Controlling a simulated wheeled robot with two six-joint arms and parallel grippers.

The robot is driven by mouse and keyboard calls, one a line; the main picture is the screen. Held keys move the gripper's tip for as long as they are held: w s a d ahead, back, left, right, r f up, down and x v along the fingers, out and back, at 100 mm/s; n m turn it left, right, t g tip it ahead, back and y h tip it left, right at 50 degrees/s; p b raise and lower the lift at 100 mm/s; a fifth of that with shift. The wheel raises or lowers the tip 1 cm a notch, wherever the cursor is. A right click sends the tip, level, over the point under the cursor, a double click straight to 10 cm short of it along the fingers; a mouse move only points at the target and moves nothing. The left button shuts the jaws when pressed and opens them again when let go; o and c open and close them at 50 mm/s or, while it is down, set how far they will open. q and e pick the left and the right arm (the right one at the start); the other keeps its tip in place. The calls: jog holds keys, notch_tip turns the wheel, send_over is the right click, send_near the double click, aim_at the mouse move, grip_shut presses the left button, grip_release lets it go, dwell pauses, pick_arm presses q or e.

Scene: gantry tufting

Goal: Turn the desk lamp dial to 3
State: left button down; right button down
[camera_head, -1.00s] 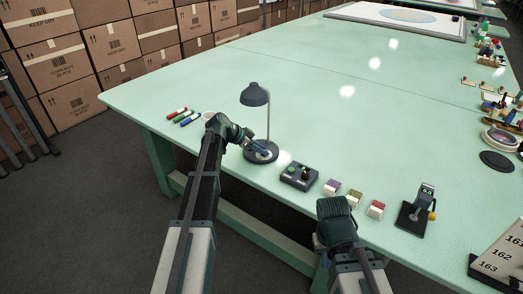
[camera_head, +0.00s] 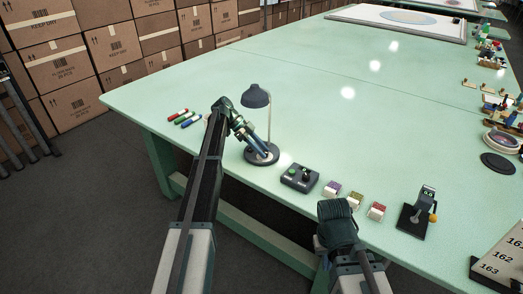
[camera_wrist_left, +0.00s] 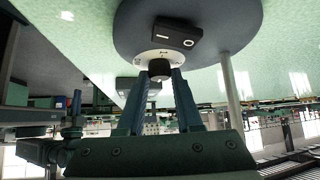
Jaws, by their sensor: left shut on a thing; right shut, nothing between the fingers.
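The desk lamp (camera_head: 257,97) stands near the table's front edge, its round dark base (camera_head: 250,157) flat on the table. In the left wrist view the base (camera_wrist_left: 130,25) carries a black dial knob (camera_wrist_left: 160,69) on a white scale plate (camera_wrist_left: 147,57). The marks on the plate are too small to read. My left gripper (camera_wrist_left: 160,80) is shut on the dial knob, one finger on each side. In the head view the left gripper (camera_head: 264,153) reaches down onto the lamp base. My right gripper (camera_head: 337,222) is shut and empty at the front edge; its fingertips are hard to make out.
A black rocker switch (camera_wrist_left: 177,36) is on the lamp base beside the dial. A control box (camera_head: 299,178), several small blocks (camera_head: 355,200) and a lever device (camera_head: 417,213) line the front edge. Coloured markers (camera_head: 186,118) lie left of the lamp. The table's middle is clear.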

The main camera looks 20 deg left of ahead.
pick_arm(q)
jog(key=shift+m+g, duration=0.3)
jog(key=shift+m, duration=0.1)
jog(key=c, duration=0.6)
grip_release()
jog(key=shift+w+a+r+p, duration=0.1)
jog(key=shift+a+r+p, duration=0.15)
jog(key=shift+p, duration=0.05)
jog(key=shift+p+v, duration=4.6)
jog(key=shift+v, duration=1.95)
